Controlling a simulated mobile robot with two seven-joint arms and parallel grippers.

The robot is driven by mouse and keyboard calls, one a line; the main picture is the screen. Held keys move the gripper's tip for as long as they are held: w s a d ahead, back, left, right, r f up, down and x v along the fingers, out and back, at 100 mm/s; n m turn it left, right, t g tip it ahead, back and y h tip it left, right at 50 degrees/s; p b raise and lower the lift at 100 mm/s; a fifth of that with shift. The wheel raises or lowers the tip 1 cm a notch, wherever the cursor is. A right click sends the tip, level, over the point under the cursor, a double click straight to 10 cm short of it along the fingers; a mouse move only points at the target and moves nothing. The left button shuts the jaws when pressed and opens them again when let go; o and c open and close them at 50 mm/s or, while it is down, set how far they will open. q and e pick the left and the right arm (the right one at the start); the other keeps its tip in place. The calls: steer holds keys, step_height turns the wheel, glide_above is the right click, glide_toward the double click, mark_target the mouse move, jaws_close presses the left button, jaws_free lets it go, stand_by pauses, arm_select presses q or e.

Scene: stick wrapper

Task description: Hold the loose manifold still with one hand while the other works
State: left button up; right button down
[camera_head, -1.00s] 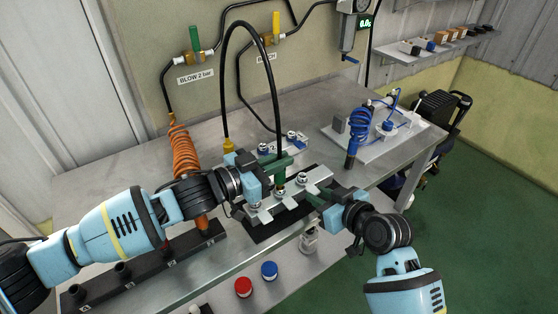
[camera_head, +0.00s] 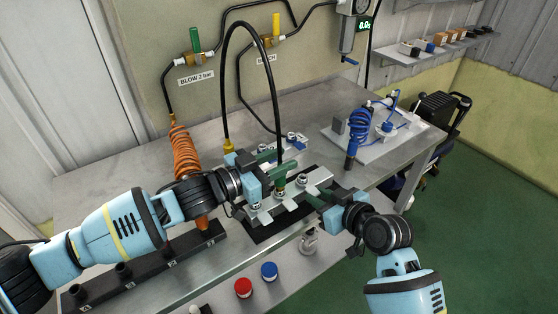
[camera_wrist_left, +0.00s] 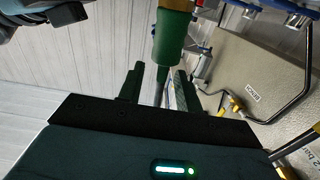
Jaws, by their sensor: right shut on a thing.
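The manifold (camera_head: 290,207) is a silver bar with several round fittings, lying on a black mat (camera_head: 262,233) at the bench front. My right gripper (camera_head: 318,198) is shut on its right end; the exact contact is hard to see.
An orange coiled hose (camera_head: 186,155) hangs left, over a dark socket rack (camera_head: 150,266). Red (camera_head: 243,287) and blue (camera_head: 269,271) caps sit at the front. A panel with valves is behind.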

arm_select(q)
steer(key=f, duration=0.2)
steer(key=shift+s+a+f, duration=0.1)
steer(key=shift+s+f, duration=0.15)
steer(key=shift+f, duration=0.1)
arm_select(e)
steer(key=shift+s+f, duration=0.1)
steer(key=shift+f, duration=0.15)
arm_select(q)
steer(key=shift+s+a, duration=0.25)
steer(key=shift+a, duration=0.1)
steer(key=v, duration=0.3)
steer(key=r+v, duration=0.1)
steer(key=v, duration=0.2)
steer(key=shift+a+r, duration=0.15)
steer(key=shift+r, duration=0.1)
arm_select(e)
steer(key=shift+w+d, duration=0.15)
steer(key=shift+w, duration=0.05)
steer(key=shift+a+r, duration=0.1)
steer(key=shift+a, duration=0.1)
arm_select(q)
steer(key=shift+s+a+r, duration=0.15)
steer(key=shift+a+r, duration=0.15)
steer(key=shift+r, duration=0.15)
steer(key=shift+d+r, duration=0.1)
steer(key=shift+r, duration=0.1)
arm_select(e)
steer(key=shift+a, duration=0.1)
